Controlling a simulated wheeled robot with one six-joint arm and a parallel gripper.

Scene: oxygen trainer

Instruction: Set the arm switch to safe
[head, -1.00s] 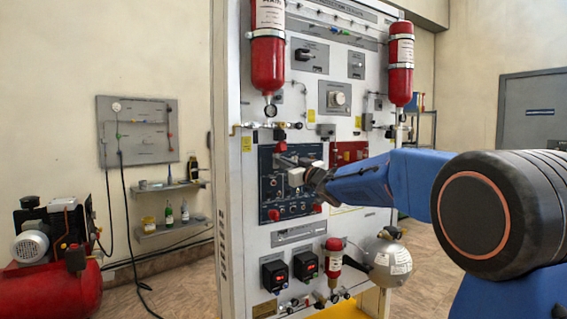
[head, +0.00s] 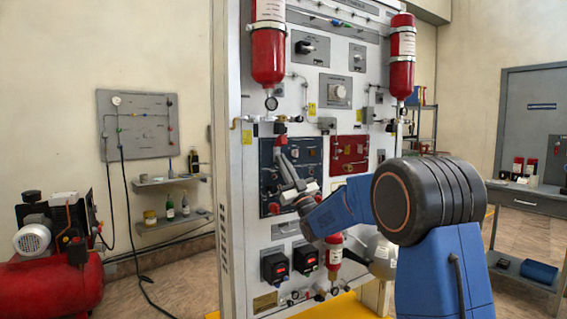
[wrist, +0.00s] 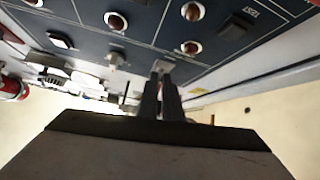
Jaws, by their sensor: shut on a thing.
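The dark blue control panel (head: 268,160) is on the front of the tall white trainer. It carries indicator lights, small switches and red parts. My gripper (head: 284,163) reaches up to this panel from the lower right and covers part of it. In the wrist view its two dark fingers (wrist: 162,76) are close together, with their tips at the panel face (wrist: 150,14). They are shut on a small part there. The fingers hide most of that part, so I cannot tell its position or confirm that it is the arm switch.
A red panel (head: 349,154) sits right of the blue one. Red cylinders (head: 268,55) (head: 402,60) hang above. A red compressor (head: 65,280) stands at left.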

